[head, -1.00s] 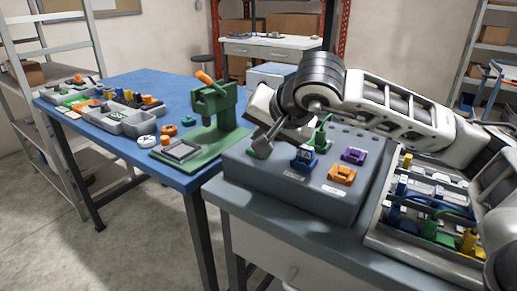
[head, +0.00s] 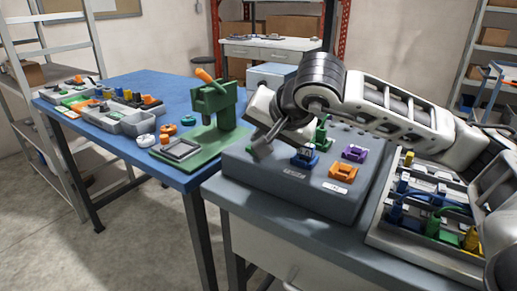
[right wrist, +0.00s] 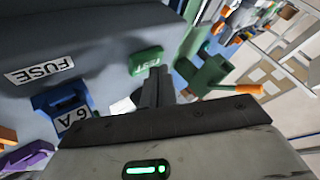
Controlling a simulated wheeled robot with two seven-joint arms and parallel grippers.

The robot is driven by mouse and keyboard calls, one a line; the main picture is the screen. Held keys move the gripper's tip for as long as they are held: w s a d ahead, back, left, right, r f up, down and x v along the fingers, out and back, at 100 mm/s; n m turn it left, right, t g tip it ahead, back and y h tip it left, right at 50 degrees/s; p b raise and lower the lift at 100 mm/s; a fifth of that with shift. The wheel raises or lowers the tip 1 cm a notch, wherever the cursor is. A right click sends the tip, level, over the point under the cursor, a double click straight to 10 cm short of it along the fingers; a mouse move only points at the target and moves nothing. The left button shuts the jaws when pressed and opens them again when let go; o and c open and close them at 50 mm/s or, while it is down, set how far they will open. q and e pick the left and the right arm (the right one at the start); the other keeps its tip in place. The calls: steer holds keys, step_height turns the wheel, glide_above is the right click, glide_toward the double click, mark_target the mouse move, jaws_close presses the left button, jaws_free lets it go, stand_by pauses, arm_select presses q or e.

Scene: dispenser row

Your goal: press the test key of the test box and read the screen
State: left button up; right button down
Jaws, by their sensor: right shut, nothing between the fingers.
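The grey test box (head: 285,190) stands on the near bench, and part of it fills the left of the right wrist view (right wrist: 95,25). In the head view my right gripper hides the key. My right gripper (head: 257,148) is shut and empty, its fingertips (right wrist: 153,88) close beside the key; I cannot tell whether they touch it. No lit screen or reading can be made out. My left gripper is not in view.
The box carries a blue fuse block (head: 304,158), marked 6A in the wrist view, a purple block (head: 354,154) and an orange block (head: 342,171). A green press (head: 212,110) stands on the blue table at left. A tray of coloured plugs (head: 375,236) lies at right.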

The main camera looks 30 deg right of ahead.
steer(key=shift+f+b, duration=0.45)
steer(key=shift+b, duration=0.1)
stand_by(0.6)
steer(key=shift+r, duration=0.1)
steer(key=shift+r+p, duration=0.6)
steer(key=shift+r, duration=0.2)
steer(key=shift+r+p, duration=1.8)
steer(key=shift+r, duration=0.7)
